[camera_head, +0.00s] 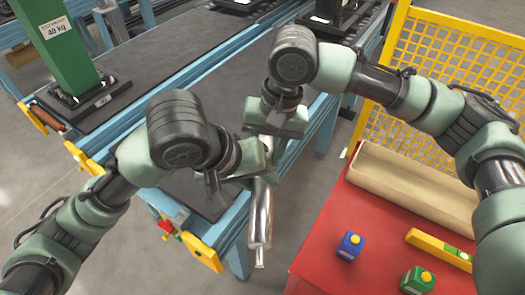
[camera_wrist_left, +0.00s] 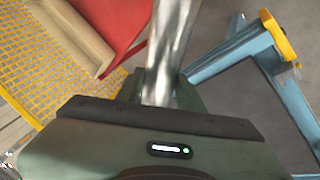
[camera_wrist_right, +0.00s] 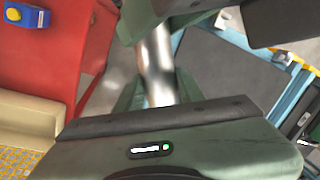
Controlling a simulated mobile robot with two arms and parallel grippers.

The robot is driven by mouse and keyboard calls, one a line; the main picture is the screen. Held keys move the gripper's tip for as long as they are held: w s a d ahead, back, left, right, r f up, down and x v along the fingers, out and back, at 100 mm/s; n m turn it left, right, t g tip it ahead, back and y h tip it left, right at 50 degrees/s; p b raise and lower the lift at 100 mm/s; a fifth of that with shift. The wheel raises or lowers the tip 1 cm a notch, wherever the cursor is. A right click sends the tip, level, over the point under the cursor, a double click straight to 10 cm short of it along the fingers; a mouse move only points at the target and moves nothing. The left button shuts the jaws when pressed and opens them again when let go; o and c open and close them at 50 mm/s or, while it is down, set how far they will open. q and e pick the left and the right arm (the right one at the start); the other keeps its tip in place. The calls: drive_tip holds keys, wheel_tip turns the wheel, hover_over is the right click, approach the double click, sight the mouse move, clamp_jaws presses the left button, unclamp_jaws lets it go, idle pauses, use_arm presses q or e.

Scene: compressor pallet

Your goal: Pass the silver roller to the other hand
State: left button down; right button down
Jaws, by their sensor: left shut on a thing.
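The silver roller (camera_head: 261,215) is a shiny metal cylinder, hanging steeply in front of me between the conveyor and the red table. My left gripper (camera_head: 264,172) is shut on its upper part; the lower length and thin end stick out below. My right gripper (camera_head: 277,124) is just above the left one, at the roller's upper portion. In the right wrist view the roller (camera_wrist_right: 153,65) passes between the right fingers, with my left gripper close beyond. Whether the right fingers press on it is unclear. The roller also shows in the left wrist view (camera_wrist_left: 170,45).
The red table (camera_head: 325,235) at the right holds a long tan tray (camera_head: 412,190), a blue box (camera_head: 350,246), a green box (camera_head: 417,280) and a yellow level (camera_head: 440,249). A yellow mesh fence (camera_head: 455,85) stands behind. Blue-framed conveyors (camera_head: 215,55) lie beyond; a green column (camera_head: 58,40) stands left.

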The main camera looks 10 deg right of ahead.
use_arm(q)
drive_tip(key=c, duration=0.8)
unclamp_jaws()
drive_tip(key=shift+s+d, duration=0.1)
drive_tip(key=shift+d, duration=0.1)
drive_tip(key=shift+a+r, duration=0.1)
